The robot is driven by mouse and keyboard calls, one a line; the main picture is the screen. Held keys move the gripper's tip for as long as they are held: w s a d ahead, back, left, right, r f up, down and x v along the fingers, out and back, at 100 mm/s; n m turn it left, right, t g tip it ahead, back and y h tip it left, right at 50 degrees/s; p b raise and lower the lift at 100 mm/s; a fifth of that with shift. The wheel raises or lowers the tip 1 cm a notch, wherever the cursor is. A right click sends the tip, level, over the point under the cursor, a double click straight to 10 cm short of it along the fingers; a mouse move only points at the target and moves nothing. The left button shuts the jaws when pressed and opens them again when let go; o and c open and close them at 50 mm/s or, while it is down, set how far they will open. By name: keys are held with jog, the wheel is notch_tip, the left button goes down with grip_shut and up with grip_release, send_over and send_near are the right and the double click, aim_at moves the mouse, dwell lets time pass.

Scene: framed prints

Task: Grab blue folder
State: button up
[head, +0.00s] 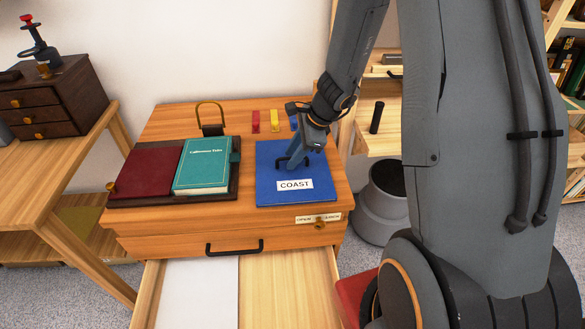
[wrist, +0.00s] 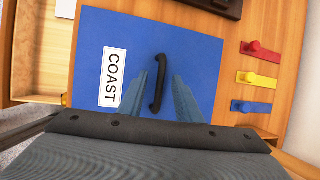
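The blue folder (head: 268,188) lies flat on the right part of the wooden cabinet top. It has a white "COAST" label and a dark handle, and it also fills much of the wrist view (wrist: 198,50). My gripper (head: 295,160) is low over the folder, by the handle. In the wrist view my gripper (wrist: 166,75) is open, with its two fingers on either side of the black handle (wrist: 158,85). I cannot tell whether the fingers touch the handle.
A dark tray (head: 232,185) with a red book (head: 150,172) and a teal book (head: 203,165) is left of the folder. Red, yellow (head: 275,120) and blue clips lie behind it. Below, a drawer (head: 285,285) stands open with a white sheet inside.

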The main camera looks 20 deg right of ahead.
grip_shut()
jog(key=shift+r, duration=0.1)
dwell(1.3)
